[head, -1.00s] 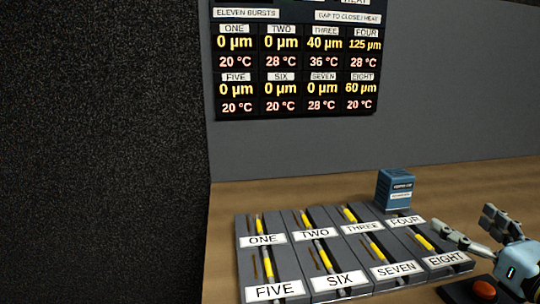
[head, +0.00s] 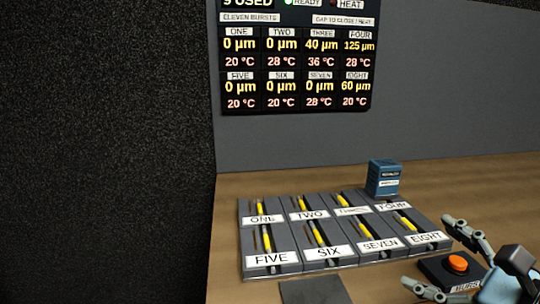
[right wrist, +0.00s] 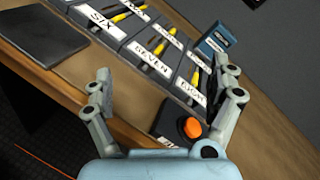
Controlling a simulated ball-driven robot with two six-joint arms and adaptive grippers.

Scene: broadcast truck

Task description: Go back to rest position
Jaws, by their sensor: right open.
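In the right wrist view the open fingers (right wrist: 168,85) frame the block bank and the button. The orange push button (head: 457,262) sits on a small dark box (head: 432,268) beside the gripper; it also shows in the right wrist view (right wrist: 191,127). I cannot tell if the gripper touches the box. My left gripper is not in view.
A bank of grey blocks (head: 300,262) labelled ONE to EIGHT, with yellow strips, stands on the wooden table (head: 229,285). A display (head: 296,70) hangs above. Table right of the blue box is clear.

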